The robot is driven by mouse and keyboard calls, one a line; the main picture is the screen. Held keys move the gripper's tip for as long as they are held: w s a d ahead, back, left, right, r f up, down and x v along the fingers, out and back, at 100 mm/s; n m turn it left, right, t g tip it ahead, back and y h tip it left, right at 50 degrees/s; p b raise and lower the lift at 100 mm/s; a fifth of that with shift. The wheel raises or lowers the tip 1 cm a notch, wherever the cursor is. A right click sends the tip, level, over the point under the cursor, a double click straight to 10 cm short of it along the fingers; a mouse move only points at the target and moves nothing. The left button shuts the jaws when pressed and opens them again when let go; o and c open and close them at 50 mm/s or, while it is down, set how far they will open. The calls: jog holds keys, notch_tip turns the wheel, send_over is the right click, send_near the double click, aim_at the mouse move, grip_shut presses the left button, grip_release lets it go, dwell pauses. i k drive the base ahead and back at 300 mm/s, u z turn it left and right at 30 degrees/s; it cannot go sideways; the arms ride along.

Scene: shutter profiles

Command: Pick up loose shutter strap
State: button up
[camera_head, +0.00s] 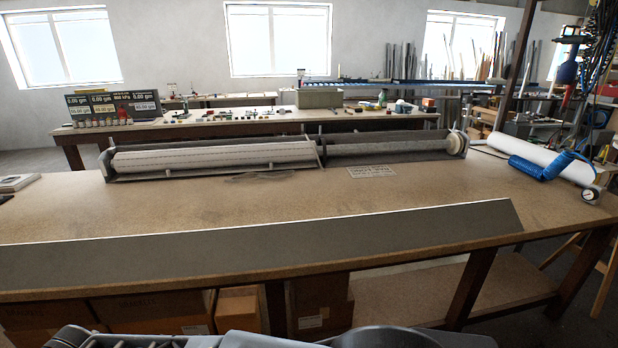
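A thin grey-brown tangle, which looks like the loose shutter strap (262,178), lies flat on the workbench (420,195). It is just in front of the long shutter box (215,157), left of the bench's middle. Its ends are too small to make out. The box holds a pale rolled shutter in its left part, and a round pale pulley (455,143) sits at its right end. My gripper is not in view; only dark grey parts of my arm show along the bottom edge, well apart from the strap.
A long grey profile (270,245) lies along the bench's front edge. A printed sheet (371,172) lies right of the strap. Boxes (145,308) stand under the bench.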

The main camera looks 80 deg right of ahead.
aim_at(257, 176)
jog(key=z, duration=2.3)
jog(key=i, duration=1)
